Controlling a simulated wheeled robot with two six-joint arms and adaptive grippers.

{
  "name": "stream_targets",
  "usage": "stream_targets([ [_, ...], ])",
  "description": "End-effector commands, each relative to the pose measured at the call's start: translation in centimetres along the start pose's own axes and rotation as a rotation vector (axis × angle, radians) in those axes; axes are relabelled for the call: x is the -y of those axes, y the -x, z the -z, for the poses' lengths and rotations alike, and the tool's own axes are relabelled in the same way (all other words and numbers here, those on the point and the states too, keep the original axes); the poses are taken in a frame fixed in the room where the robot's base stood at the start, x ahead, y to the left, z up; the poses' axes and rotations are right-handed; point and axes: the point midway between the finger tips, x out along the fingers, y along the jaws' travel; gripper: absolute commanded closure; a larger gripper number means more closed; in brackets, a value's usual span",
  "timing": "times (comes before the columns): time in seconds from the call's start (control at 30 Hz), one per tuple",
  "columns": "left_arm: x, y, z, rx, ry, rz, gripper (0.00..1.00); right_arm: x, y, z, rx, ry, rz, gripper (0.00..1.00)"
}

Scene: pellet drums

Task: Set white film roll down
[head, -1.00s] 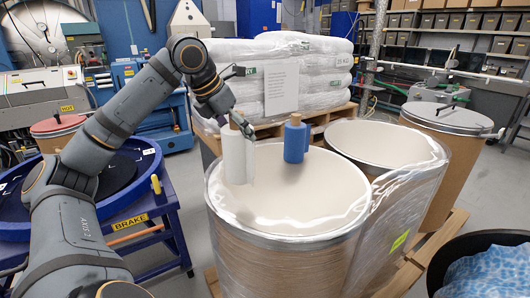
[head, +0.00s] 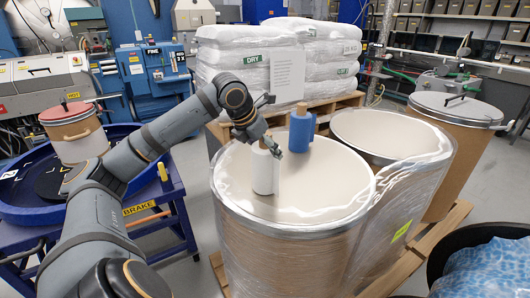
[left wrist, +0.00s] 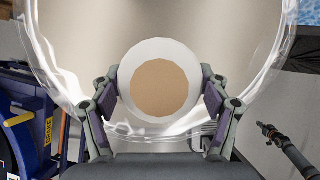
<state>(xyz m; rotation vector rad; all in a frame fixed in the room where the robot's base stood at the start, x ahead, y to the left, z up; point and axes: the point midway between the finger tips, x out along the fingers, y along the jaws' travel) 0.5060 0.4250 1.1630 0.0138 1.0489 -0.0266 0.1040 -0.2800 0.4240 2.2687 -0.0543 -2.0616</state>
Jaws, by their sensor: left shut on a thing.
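The white film roll (head: 265,173) stands upright over the pale round top of the front wrapped drum (head: 335,185), near its left side. My left gripper (head: 268,144) is shut on its upper part. In the left wrist view the roll (left wrist: 140,60) shows end-on with its brown core, between the two fingers of the gripper (left wrist: 160,95). I cannot tell whether its lower end touches the drum top. A blue roll (head: 301,133) with a tan core end stands on the drum top, behind and right of the white one. My right gripper is not in view.
A second wrapped drum (head: 385,135) stands close behind on the right, and a lidded drum (head: 450,110) is farther right. White bags (head: 330,50) are stacked on a pallet behind. A blue cart (head: 185,220) stands left. The drum top's front and right are clear.

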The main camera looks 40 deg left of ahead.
Motion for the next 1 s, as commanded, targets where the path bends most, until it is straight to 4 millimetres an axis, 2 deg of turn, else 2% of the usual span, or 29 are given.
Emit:
stream_targets([
  [0.2,0.0,-0.3,0.2,0.002,0.000,0.000,0.87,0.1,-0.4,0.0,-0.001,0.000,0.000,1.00],
  [0.23,0.0,-0.2,0.1,0.000,0.000,0.000,0.20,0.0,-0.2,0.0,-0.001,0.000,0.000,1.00],
  [0.37,0.0,-0.2,0.1,0.000,0.000,0.000,0.02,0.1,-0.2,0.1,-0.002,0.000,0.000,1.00],
  [0.7,0.0,-0.1,0.1,0.000,0.000,0.000,0.01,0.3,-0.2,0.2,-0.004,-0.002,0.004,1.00],
  [0.77,0.0,0.2,-0.1,0.000,0.000,0.001,0.01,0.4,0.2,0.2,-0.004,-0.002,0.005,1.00],
  [0.83,-0.1,0.7,-0.1,0.002,-0.001,-0.002,0.01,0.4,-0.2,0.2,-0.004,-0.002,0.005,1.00],
  [0.93,-0.1,2.6,0.1,0.004,-0.001,-0.005,0.01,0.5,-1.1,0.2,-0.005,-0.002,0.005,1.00],
  [1.0,-0.1,4.6,-0.1,0.005,-0.001,-0.004,0.01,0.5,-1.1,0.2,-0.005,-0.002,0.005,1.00],
])
